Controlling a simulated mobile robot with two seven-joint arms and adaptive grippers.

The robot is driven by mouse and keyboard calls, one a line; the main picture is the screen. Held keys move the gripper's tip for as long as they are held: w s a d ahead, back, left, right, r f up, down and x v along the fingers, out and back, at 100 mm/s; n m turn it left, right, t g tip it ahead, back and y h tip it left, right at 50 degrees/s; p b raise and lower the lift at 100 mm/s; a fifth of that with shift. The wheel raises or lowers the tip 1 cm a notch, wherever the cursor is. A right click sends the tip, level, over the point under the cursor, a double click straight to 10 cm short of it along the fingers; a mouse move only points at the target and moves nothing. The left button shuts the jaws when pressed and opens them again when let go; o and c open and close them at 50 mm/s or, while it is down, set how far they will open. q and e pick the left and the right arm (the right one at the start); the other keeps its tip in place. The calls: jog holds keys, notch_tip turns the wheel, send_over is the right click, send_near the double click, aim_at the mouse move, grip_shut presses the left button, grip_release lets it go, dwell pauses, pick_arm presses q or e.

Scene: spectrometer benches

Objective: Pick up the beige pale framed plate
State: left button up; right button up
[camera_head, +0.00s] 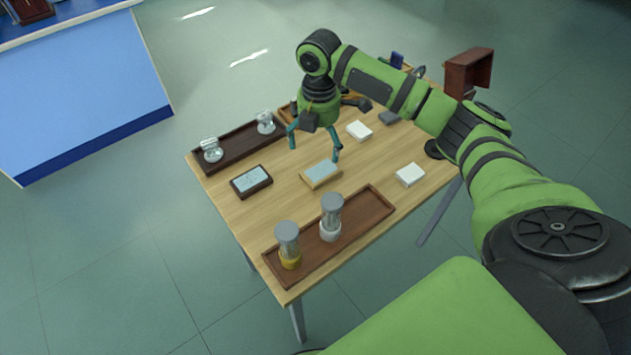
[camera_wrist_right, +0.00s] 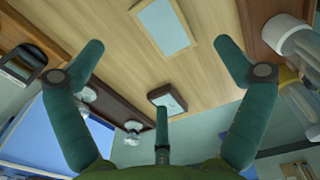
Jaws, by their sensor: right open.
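The beige pale framed plate (camera_head: 320,174) lies flat on the wooden table, with a light blue-grey face. It also shows in the right wrist view (camera_wrist_right: 166,27), near the top middle, partly cut off by the frame's edge. My right gripper (camera_head: 315,148) is open and empty, pointing down just above and behind the plate in the head view. In the right wrist view its spread fingers (camera_wrist_right: 160,45) show nothing between them touching the plate. My left gripper is not in view.
A dark framed plate (camera_head: 251,181) lies left of the beige one. White blocks (camera_head: 410,174) lie to the right and behind. A front tray (camera_head: 350,229) holds two capped jars (camera_head: 331,217). A dark tray (camera_head: 238,147) holds glass pieces. Bare wood surrounds the plate.

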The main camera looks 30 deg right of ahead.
aim_at(318, 167)
jog(key=shift+w+f, duration=0.2)
jog(key=shift+f, duration=0.8)
jog(key=shift+s+f, duration=0.15)
jog(key=shift+f, duration=0.5)
notch_tip(318, 167, down, 5)
jog(key=shift+f+p, duration=0.1)
jog(key=shift+p, duration=0.35)
jog(key=c, duration=1.2)
